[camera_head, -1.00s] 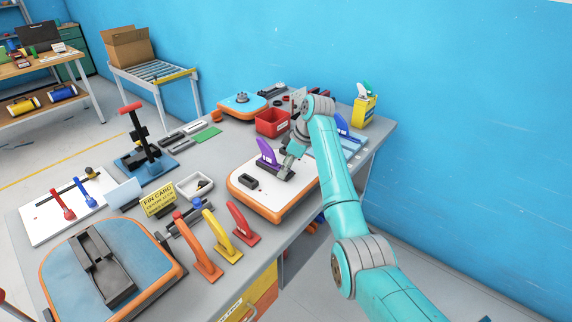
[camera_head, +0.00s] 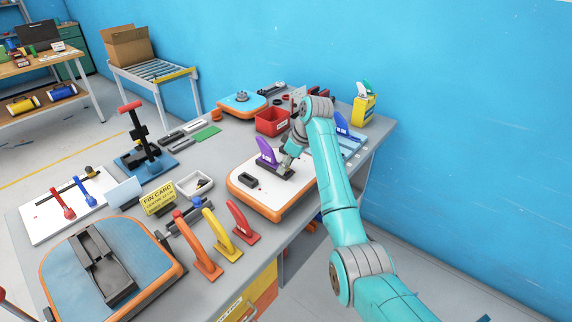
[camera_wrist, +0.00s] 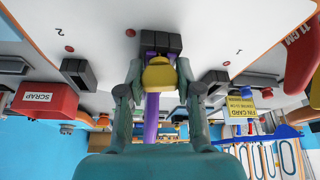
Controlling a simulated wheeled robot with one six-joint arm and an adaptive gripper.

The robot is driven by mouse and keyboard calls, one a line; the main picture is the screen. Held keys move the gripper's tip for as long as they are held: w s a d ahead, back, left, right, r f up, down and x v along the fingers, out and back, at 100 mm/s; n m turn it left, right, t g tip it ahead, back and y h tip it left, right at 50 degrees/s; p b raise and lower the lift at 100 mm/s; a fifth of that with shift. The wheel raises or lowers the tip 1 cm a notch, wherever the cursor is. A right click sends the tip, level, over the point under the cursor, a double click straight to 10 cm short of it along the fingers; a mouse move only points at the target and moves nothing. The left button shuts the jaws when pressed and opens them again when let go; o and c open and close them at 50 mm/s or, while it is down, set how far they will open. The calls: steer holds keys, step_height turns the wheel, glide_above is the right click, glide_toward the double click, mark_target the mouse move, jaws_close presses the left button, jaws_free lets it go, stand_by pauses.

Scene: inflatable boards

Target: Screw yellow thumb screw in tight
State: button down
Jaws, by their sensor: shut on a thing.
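The yellow thumb screw (camera_wrist: 159,75) is between the fingers of my gripper (camera_wrist: 160,80) in the wrist view, right against a black fin box (camera_wrist: 161,42). My gripper is shut on the screw. The purple fin (camera_wrist: 151,118) runs behind the screw in the wrist view. In the head view the purple fin (camera_head: 267,152) stands upright in the black box on the white board with an orange rim (camera_head: 262,206). My gripper (camera_head: 287,170) is down at the fin's right side there. The screw is hidden in the head view, and its thread is hidden in both views.
A second black box (camera_head: 248,181) sits on the board's near side. Red, yellow and orange fins (camera_head: 240,222) stand in front. A red bin (camera_head: 272,121) stands behind.

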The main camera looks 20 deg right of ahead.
steer(key=shift+s+f+m, duration=0.1)
steer(key=shift+f+m, duration=0.2)
steer(key=shift+m, duration=0.3)
steer(key=m+t+h, duration=0.1)
steer(key=m, duration=0.2)
steer(key=shift+f, duration=0.1)
steer(key=shift+s+m, duration=0.1)
steer(key=shift+m, duration=0.2)
steer(key=shift+m+h, duration=0.3)
steer(key=shift+h, duration=0.1)
steer(key=shift+m+t+h, duration=0.3)
steer(key=shift+m+h, duration=0.1)
steer(key=shift+m, duration=0.9)
